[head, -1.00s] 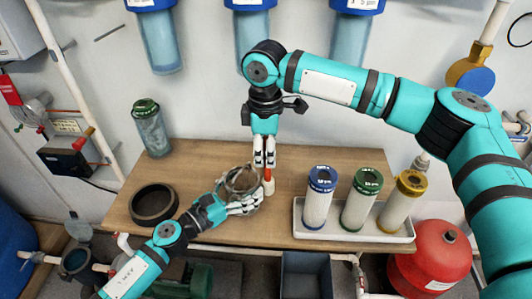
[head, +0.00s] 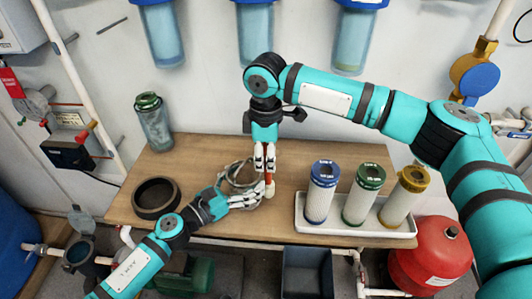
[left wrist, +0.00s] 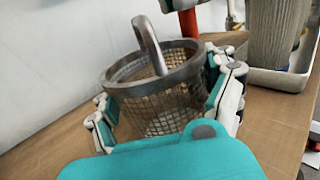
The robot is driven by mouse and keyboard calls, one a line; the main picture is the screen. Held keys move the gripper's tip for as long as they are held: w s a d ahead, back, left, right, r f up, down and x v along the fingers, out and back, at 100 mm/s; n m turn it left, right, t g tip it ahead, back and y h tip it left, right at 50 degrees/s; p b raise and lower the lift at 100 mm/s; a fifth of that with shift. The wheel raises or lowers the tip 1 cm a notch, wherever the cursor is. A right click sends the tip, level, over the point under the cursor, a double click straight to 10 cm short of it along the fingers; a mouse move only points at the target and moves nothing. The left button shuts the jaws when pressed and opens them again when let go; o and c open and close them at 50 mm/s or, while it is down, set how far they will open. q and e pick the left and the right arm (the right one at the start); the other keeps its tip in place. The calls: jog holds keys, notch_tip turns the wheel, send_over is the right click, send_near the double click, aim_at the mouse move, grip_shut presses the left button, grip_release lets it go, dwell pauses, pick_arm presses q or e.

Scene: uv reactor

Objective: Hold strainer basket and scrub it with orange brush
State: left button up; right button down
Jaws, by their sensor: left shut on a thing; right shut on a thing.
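The strainer basket (head: 237,174) is a metal mesh cup with a thick rim and an arched handle. It is over the middle of the wooden bench, and in the left wrist view (left wrist: 150,75) it stands between the fingers. My left gripper (head: 246,199) is shut on its sides; I cannot tell if its base touches the bench. My right gripper (head: 265,162) points down just right of the basket, shut on the orange brush (head: 269,178). The brush has an orange handle and a pale head low beside the basket; I cannot tell if they touch.
A white tray (head: 349,229) with blue-, green- and yellow-topped filter cartridges stands close on the right. A dark ring (head: 157,198) lies on the bench at left, and a green-capped canister (head: 153,122) stands behind it. Blue-topped housings (head: 254,35) hang on the wall.

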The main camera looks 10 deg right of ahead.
jog(key=shift+d, duration=0.2)
dwell(0.3)
jog(key=shift+r, duration=0.15)
jog(key=shift+r, duration=1.6)
jog(key=shift+a, duration=0.25)
jog(key=shift+f, duration=1.7)
